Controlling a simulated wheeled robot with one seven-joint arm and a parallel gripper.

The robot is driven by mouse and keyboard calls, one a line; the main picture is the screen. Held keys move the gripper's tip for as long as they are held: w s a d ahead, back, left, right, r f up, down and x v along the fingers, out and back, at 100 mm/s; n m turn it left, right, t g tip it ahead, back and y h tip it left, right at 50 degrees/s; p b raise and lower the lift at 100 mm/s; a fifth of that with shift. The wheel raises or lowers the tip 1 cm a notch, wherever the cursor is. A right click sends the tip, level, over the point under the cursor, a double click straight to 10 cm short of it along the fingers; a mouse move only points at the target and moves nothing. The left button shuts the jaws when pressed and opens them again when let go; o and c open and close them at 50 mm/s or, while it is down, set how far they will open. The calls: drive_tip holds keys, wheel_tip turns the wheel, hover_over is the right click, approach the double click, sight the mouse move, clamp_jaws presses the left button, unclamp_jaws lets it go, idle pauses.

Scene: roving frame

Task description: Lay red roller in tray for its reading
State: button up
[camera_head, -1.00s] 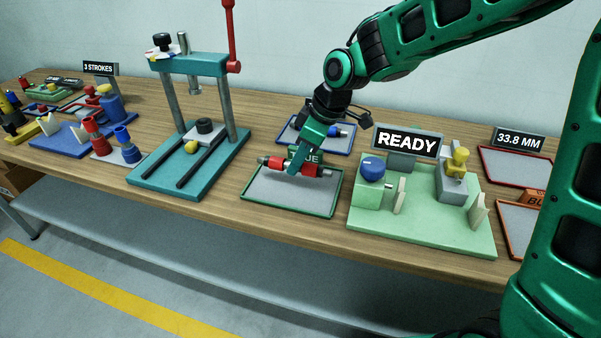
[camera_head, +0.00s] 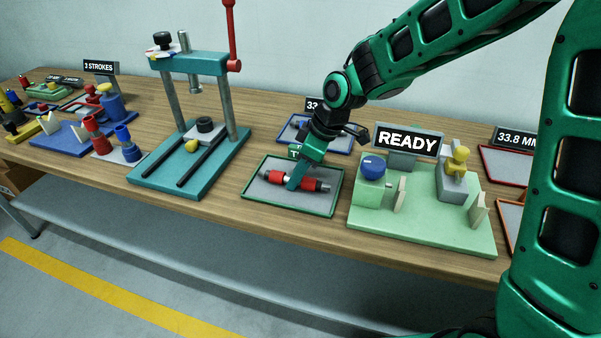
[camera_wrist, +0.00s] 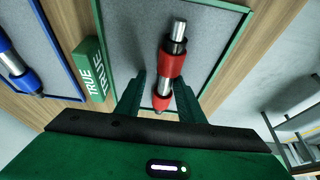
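The red roller (camera_head: 310,184) has two red bands and pale metal parts. It lies in the green-rimmed tray (camera_head: 334,207) with a grey floor. The roller also shows in the wrist view (camera_wrist: 171,66), slightly askew to my fingers. My gripper (camera_head: 294,183) is low over the tray, with its fingers on either side of the roller's middle. In the wrist view my gripper (camera_wrist: 161,88) looks open, with a gap between the left finger and the roller. The green TRUE block (camera_wrist: 90,70) stands beside the tray's rim.
A teal press (camera_head: 188,160) stands left of the tray. A pale green fixture (camera_head: 420,228) with a READY sign (camera_head: 408,141) stands close on the right. A blue-rimmed tray (camera_head: 345,151) lies behind, with a display partly hidden by my arm.

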drive_tip(key=shift+r, duration=0.1)
drive_tip(key=v, duration=1.2)
